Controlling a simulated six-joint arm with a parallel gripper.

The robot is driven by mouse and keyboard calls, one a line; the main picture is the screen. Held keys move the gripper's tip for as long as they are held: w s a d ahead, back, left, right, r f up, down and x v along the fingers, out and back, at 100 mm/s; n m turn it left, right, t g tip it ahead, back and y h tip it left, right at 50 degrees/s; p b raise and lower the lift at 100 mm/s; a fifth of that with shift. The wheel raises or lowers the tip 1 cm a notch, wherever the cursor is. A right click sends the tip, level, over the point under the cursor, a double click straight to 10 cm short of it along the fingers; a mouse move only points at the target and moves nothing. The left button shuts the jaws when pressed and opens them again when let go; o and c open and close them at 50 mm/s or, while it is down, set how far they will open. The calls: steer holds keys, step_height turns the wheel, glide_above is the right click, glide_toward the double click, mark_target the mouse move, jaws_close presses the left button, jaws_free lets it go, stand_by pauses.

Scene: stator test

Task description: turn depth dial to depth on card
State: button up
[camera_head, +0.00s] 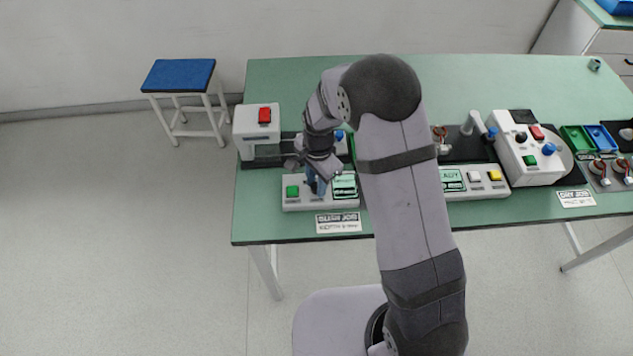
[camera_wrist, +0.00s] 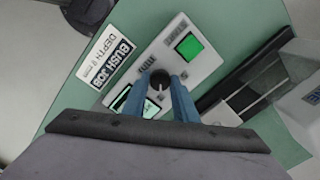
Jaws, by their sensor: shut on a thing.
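The depth dial (camera_wrist: 159,78) is a round black knob with a pale pointer line, on a light panel (camera_wrist: 213,63). My gripper (camera_wrist: 163,84) has its blue fingers shut on the dial from both sides. In the head view my gripper (camera_head: 316,186) reaches down to the panel and hides the dial. The white card (camera_wrist: 107,57) reads "BUSH JOB" with a depth line; its number is too small to read. It also lies at the table's front edge in the head view (camera_head: 338,222). A lit green display (camera_wrist: 121,101) is beside the dial, its reading unclear.
A green button (camera_wrist: 189,46) sits on the same panel. A white press-like unit with a red button (camera_head: 265,115) stands behind. To the right are another button panel (camera_head: 478,187), a white machine (camera_head: 527,150) and small bins. The table's back (camera_head: 480,85) is clear.

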steer(key=shift+w+r, duration=0.1)
stand_by(0.4)
steer(key=o, duration=1)
steer(key=shift+o, duration=0.2)
steer(key=shift+s+d+r+b, duration=0.1)
steer(key=shift+r+b, duration=0.4)
steer(key=shift+r, duration=1.35)
steer(key=shift+s+r+b, duration=0.1)
steer(key=shift+r+b, duration=0.4)
steer(key=shift+r, duration=1.3)
